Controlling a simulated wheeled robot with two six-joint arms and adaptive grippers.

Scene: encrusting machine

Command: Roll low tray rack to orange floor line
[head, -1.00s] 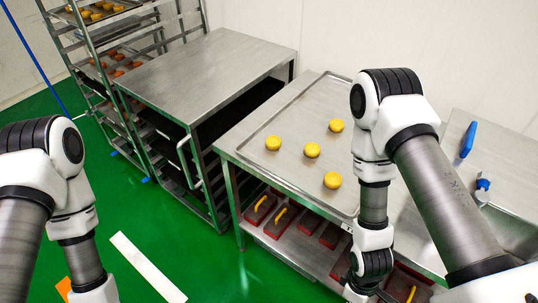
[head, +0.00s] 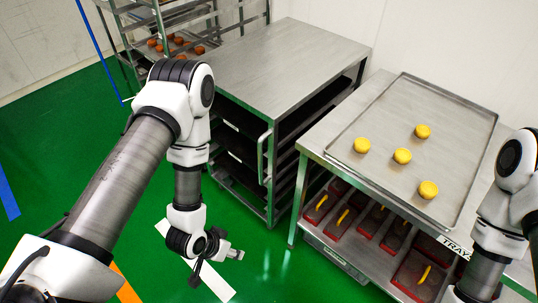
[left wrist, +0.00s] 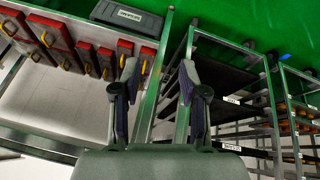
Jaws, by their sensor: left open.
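The low tray rack (head: 290,55) is a steel frame with a flat top and dark trays inside, standing left of the steel table. A vertical handle (head: 264,155) is on its front side. My left gripper (head: 236,253) is open and empty, low in front of the rack and apart from it. In the left wrist view, the open fingers (left wrist: 158,68) point toward the gap between the table and the rack's dark trays (left wrist: 225,75). The orange floor line (head: 127,289) shows at the bottom left, partly behind my left arm. My right gripper is out of view; only its arm shows.
A taller rack (head: 165,20) stands behind left. A white floor strip (head: 215,281) and blue strip (head: 8,195) mark the clear green floor.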

